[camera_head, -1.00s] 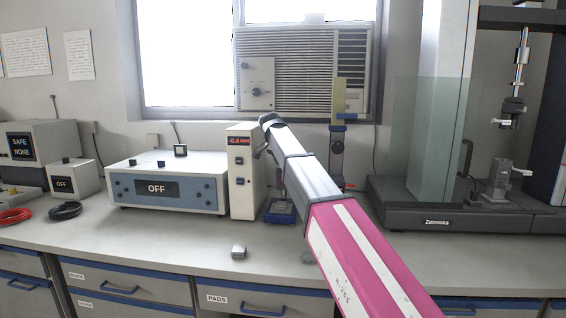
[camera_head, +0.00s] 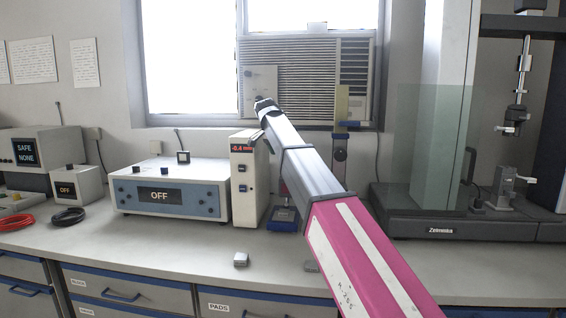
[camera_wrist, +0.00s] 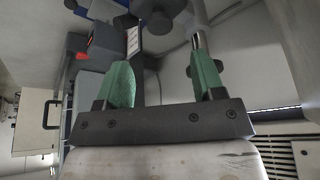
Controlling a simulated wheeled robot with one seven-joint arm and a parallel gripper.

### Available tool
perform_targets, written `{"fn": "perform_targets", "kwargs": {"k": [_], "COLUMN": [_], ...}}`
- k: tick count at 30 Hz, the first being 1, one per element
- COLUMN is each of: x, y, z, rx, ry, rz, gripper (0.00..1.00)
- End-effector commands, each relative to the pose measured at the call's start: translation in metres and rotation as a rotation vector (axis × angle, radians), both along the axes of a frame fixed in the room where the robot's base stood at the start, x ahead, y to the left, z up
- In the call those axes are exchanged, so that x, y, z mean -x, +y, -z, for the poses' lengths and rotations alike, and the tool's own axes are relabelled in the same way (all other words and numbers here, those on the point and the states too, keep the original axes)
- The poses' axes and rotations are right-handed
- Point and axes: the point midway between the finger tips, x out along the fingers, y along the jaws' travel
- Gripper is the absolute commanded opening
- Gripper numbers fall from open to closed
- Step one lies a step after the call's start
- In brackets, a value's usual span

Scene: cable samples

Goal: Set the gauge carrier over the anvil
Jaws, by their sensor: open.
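The gauge stand shows in the head view as a blue base (camera_head: 285,218) with an upright post (camera_head: 340,150) behind my arm. A readout box (camera_head: 243,185) with a red "-0.4" display stands left of it. My gripper (camera_head: 265,104) is raised above the readout box. In the wrist view my gripper (camera_wrist: 160,78) is open, its green fingers apart with nothing held. A dark round part (camera_wrist: 158,18) and a metal rod (camera_wrist: 201,38) lie beyond the fingers. My arm hides part of the stand, and I cannot clearly make out the gauge carrier or the anvil.
A blue-grey unit marked OFF (camera_head: 172,190) stands left. A test machine with a clear shield (camera_head: 428,150) stands right.

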Motion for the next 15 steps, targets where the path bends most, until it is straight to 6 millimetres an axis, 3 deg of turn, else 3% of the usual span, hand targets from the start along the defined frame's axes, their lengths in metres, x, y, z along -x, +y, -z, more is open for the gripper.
{"fn": "perform_targets", "kwargs": {"k": [6, 15], "x": [0.006, 0.007], "y": [0.005, 0.006], "z": [-0.02, -0.022], "rx": [0.0, 0.001], "ry": [0.0, 0.001], "rz": [0.001, 0.0], "gripper": [0.62, 0.62]}}
